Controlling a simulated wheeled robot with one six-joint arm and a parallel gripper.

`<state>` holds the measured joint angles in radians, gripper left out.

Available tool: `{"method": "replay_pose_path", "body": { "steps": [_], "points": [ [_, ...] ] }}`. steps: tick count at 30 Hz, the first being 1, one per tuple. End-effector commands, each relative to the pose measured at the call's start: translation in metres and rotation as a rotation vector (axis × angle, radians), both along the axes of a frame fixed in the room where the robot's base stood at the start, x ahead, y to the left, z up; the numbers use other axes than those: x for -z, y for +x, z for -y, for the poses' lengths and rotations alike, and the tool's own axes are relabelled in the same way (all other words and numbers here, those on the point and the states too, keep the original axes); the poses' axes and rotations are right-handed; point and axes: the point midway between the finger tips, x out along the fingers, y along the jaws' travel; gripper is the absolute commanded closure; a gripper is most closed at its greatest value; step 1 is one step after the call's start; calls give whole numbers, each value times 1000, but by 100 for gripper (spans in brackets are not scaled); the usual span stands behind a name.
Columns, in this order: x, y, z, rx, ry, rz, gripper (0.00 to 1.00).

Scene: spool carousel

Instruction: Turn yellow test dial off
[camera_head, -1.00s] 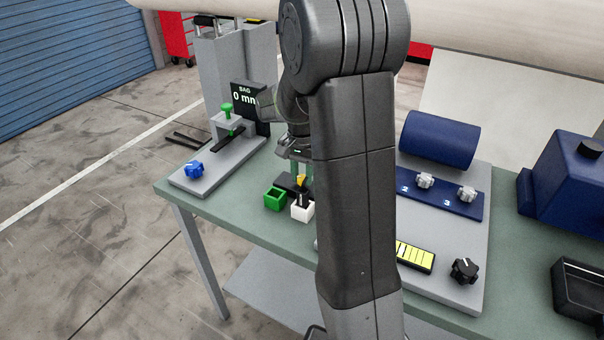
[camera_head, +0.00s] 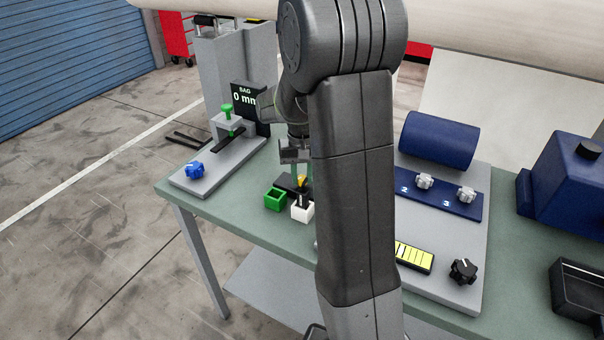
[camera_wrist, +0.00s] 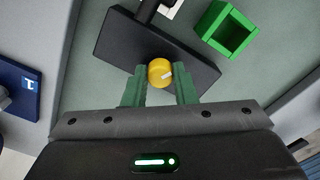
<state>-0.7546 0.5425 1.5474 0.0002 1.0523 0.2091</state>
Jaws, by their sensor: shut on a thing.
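In the head view the yellow dial (camera_head: 302,181) shows just below the gripper fingers, and my arm hides part of the plate.
A green open box (camera_head: 275,199) and a white box (camera_head: 302,212) stand close by the dial. A grey fixture with a blue knob (camera_head: 194,170) is to the left. A blue strip with grey knobs (camera_head: 440,194) and a black knob (camera_head: 463,271) are to the right.

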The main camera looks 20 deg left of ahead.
Motion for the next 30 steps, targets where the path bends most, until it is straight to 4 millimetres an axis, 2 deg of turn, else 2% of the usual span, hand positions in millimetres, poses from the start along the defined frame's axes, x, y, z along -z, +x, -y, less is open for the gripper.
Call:
{"method": "replay_pose_path", "body": {
  "steps": [6, 15, 30],
  "points": [
    [-1, 0, 0, -195, 1, 1, 98],
    [-1, 0, 0, -399, 1, 2, 98],
    [-1, 1, -1, -514, 1, 3, 98]
  ]
}}
